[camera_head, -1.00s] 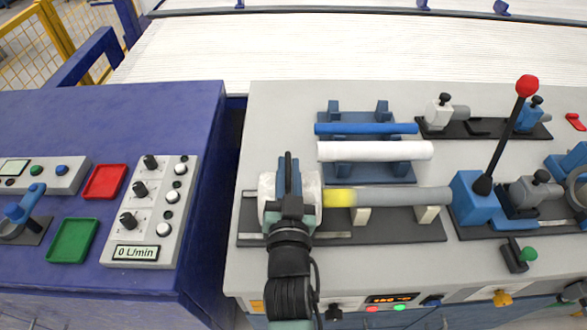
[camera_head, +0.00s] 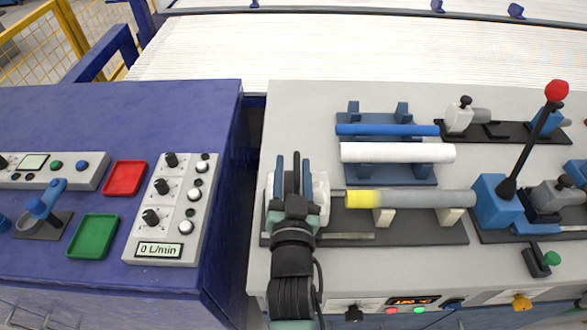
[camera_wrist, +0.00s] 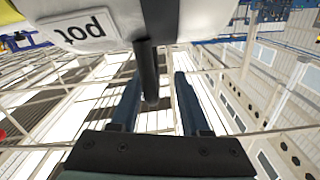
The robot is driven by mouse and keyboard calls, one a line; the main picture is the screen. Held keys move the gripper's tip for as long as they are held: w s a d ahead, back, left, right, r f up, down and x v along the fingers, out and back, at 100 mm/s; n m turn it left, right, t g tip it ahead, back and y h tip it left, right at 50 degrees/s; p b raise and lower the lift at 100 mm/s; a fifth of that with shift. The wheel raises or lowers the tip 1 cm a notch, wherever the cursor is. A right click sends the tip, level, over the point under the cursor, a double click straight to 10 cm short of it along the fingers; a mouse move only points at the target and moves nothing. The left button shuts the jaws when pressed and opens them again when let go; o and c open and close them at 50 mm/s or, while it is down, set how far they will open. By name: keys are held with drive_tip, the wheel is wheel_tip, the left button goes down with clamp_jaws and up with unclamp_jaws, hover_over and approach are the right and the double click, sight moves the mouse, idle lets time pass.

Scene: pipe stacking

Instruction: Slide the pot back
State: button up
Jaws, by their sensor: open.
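The pot (camera_head: 321,190) is a white block on the dark rail plate (camera_head: 355,236), left of a grey pipe. The pipe's yellow end (camera_head: 362,199) faces it across a narrow gap. My gripper (camera_head: 293,162) is over the left part of the pot and partly hides it. In the wrist view the label "pot" shows on the white block (camera_wrist: 105,24). A black upright handle (camera_wrist: 148,65) stands between the two spread fingers of my gripper (camera_wrist: 160,78), with space on both sides.
The grey pipe (camera_head: 430,198) rests on two light supports. Behind it, a white pipe (camera_head: 398,153) and a blue pipe (camera_head: 388,130) lie on a blue rack. A red-knobbed lever (camera_head: 530,145) stands at the right. The blue table (camera_head: 75,120) lies left across a gap.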

drive_tip(key=shift+s+d, duration=0.1)
drive_tip(key=s+b, duration=0.2)
drive_tip(key=s, duration=1)
drive_tip(key=shift+s, duration=0.4)
drive_tip(key=w+r+t+p, duration=0.2)
drive_tip(key=w+r, duration=0.1)
drive_tip(key=r, duration=0.6)
drive_tip(key=w+r+t+p, duration=0.1)
drive_tip(key=w+r, duration=0.1)
drive_tip(key=r, duration=0.7)
drive_tip(key=s+r+n+t+p, duration=0.1)
drive_tip(key=s+r+t+p, duration=0.2)
drive_tip(key=r, duration=1.5)
drive_tip(key=s+r+n+t+p, duration=0.1)
drive_tip(key=s+r+t+p, duration=0.2)
drive_tip(key=r, duration=1.6)
drive_tip(key=shift+s+d, duration=0.1)
